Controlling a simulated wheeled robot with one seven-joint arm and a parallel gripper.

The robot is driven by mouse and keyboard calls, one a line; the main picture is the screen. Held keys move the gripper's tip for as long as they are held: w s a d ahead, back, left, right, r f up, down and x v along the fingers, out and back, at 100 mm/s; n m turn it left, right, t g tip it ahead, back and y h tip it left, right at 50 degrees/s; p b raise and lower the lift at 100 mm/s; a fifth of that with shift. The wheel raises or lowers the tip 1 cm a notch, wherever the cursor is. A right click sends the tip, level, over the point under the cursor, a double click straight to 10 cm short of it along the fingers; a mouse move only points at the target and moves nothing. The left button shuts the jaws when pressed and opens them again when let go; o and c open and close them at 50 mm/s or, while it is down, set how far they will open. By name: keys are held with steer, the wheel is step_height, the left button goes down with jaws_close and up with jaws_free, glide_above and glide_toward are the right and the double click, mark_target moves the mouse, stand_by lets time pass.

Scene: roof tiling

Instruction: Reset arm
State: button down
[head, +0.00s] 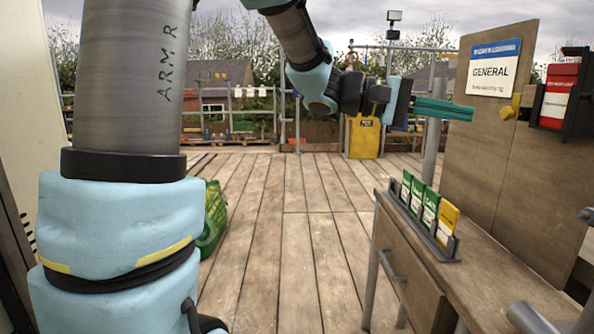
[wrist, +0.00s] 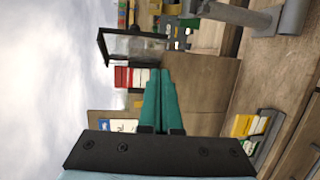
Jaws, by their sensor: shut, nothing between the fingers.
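My gripper (head: 443,109) has green fingers and is held up in the air at the right of the head view, pointing right toward the wooden board with the GENERAL sign (head: 494,68). In the wrist view the green fingers (wrist: 160,88) lie together, with nothing held between them. The gripper is above and behind the rack of cards, apart from it. My arm comes down from the top of the head view to the gripper.
A wooden desk (head: 490,290) with a drawer stands at the right, bearing a card rack (head: 455,250) with green and yellow cards. The middle floor is clear.

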steer(key=w+a+f+n+t+y+p, duration=0.3)
steer(key=a+f+y, duration=0.6)
steer(key=a+f, duration=0.7)
steer(key=a+f+t+y+p, duration=0.2)
steer(key=a+y, duration=0.1)
steer(key=a, duration=0.8)
steer(key=a+f+m+t+y+p, duration=0.1)
steer(key=a+y+p, duration=0.2)
steer(key=a, duration=0.8)
steer(key=shift+s+f+t+y, duration=0.15)
steer(key=shift+f+t+y, duration=0.15)
steer(key=shift+f+t, duration=0.1)
